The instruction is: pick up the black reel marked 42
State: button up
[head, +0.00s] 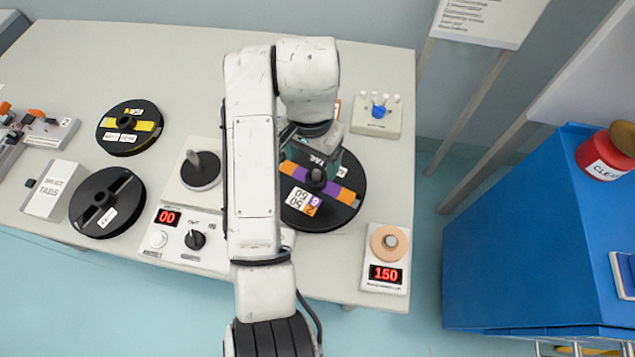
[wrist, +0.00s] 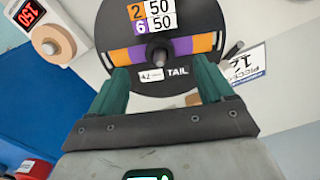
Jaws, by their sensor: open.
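A black reel (head: 342,212) with orange and purple tape lies flat on the table under my gripper. In the wrist view the reel (wrist: 122,27) shows a raised centre hub (wrist: 160,50), a "TAIL" mark, a card with 2, 6 and 50s, and a small white label (wrist: 153,75) that seems to read 42. My gripper (wrist: 160,68) is open, its green fingers on either side of the hub, with nothing held. Whether they touch the reel is unclear. In the head view my arm partly hides the reel and my gripper (head: 313,152).
Two other black reels, one yellow-banded (head: 117,138) and one dark (head: 83,212), lie left. A control box (head: 178,240) reading 00, with a spindle plate (head: 203,172), stands left of my arm. A scale (head: 374,285) reading 150 is front right. A blue cabinet (head: 510,250) stands right.

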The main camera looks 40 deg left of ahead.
aim_at(316, 170)
notch_tip(316, 170, down, 4)
jog(key=shift+r+b, duration=0.1)
jog(key=shift+b, duration=0.65)
jog(key=shift+w+f+p, duration=0.15)
jog(key=shift+w+f, duration=0.05)
jog(key=shift+f, duration=0.7)
jog(key=shift+w+f+p, duration=0.1)
jog(key=shift+w+f, duration=0.05)
jog(key=shift+f, duration=0.7)
jog(key=shift+w+f+p, duration=0.15)
jog(key=shift+w+f, duration=0.05)
jog(key=shift+f, duration=0.7)
jog(key=c, duration=1.4)
